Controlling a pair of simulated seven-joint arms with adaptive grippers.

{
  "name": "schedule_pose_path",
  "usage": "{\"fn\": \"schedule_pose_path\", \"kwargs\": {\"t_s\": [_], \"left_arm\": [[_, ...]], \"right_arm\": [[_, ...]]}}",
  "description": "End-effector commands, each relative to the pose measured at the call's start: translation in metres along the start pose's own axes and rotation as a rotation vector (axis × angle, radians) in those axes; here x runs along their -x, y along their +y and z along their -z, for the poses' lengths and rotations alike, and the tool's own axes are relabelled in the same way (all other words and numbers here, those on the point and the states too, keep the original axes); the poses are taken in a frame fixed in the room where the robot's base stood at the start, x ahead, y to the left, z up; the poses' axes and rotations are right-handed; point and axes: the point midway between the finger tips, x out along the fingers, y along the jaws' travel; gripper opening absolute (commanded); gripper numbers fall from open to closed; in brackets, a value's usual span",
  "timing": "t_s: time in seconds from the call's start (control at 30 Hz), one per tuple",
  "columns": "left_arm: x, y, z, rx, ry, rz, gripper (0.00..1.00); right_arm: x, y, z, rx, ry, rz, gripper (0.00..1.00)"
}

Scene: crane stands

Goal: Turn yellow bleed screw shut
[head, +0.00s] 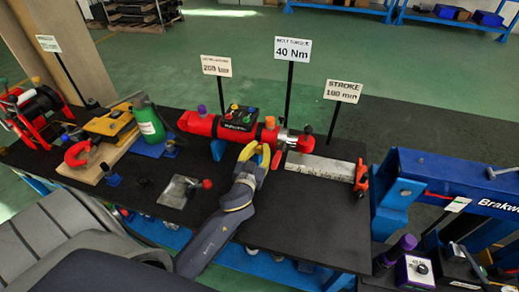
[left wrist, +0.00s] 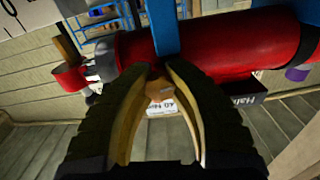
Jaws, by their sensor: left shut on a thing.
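A red hydraulic cylinder (head: 200,124) lies along the bench; it also shows in the left wrist view (left wrist: 220,45). My left gripper (head: 262,150) is at the near side of its right part. In the left wrist view its fingertips (left wrist: 160,70) meet close to the red body and a blue support (left wrist: 163,25). They are shut on a small, shaded brownish-yellow piece (left wrist: 160,90), which looks like the yellow bleed screw; the fingers mostly hide it. An orange-yellow cap (head: 270,122) stands on top of the cylinder. My right gripper is not in view.
Signs on posts, such as the 40 Nm sign (head: 292,49), stand behind. Dark bench (head: 315,215) is clear at right front.

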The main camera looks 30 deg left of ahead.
Motion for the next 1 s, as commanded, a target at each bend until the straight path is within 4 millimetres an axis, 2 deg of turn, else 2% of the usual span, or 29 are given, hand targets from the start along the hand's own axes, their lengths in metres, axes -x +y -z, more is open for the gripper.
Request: {"fn": "schedule_pose_path", "kwargs": {"t_s": [0.6, 1.0], "left_arm": [[0.0001, -0.0004, -0.0004, -0.421, -0.002, 0.000, 0.00], [0.0001, -0.0002, -0.0005, -0.563, -0.002, 0.000, 0.00]], "right_arm": [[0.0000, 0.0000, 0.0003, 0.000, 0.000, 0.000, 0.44], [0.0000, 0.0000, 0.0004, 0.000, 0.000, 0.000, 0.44]]}}
